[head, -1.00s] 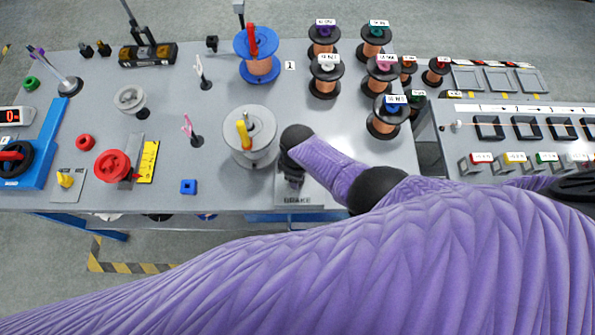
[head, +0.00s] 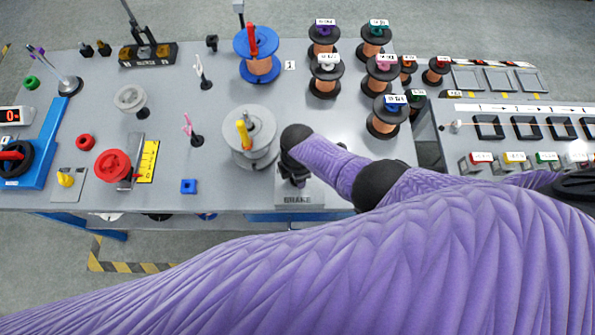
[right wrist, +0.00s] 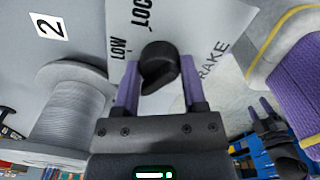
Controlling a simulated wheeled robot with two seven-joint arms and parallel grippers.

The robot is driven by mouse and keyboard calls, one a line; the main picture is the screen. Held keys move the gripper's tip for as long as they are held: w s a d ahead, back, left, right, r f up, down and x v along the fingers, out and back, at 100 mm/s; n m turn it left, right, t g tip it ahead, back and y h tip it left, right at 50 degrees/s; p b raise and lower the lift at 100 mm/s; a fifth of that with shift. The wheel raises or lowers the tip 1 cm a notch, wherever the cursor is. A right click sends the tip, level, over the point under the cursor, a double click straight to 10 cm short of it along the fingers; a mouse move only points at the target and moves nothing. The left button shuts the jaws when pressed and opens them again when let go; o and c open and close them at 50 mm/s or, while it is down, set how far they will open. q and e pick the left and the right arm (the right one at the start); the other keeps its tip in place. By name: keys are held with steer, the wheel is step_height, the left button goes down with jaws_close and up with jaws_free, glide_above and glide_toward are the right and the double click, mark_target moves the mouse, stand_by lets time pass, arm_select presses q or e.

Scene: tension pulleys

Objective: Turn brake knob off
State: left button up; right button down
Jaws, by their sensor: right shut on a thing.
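The black brake knob (right wrist: 160,66) stands on a pale plate (right wrist: 200,75) lettered BRAKE, with LOW and LOCK marks beside the knob in the right wrist view. My right gripper (right wrist: 155,72) has its two purple fingers on either side of the knob and is shut on it. I cannot tell which mark the knob points at. In the head view my right gripper hides the knob, and the BRAKE plate (head: 298,200) shows at the table's front edge. What seems to be my left gripper (right wrist: 263,104) shows small at lower right of the right wrist view, away from the knob; its opening is unclear.
A grey spool (head: 250,150) with a yellow handle stands just left of my right gripper. Several labelled copper spools (head: 325,80) stand behind it. Bare tabletop (head: 225,195) lies between.

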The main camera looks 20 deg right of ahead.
arm_select(q)
steer(key=shift+a, duration=0.45)
arm_select(e)
steer(key=shift+c, duration=0.7)
jaws_free()
arm_select(q)
steer(key=shift+d, duration=0.25)
steer(key=shift+d+r, duration=0.1)
arm_select(e)
step_height(320, 180, up, 9)
steer(key=p, duration=0.6)
steer(key=shift+r+p, duration=0.1)
steer(key=shift+p, duration=0.25)
steer(key=shift+r, duration=0.4)
arm_select(q)
step_height(320, 180, up, 7)
steer(key=shift+w+d, duration=0.25)
steer(key=shift+w, duration=0.05)
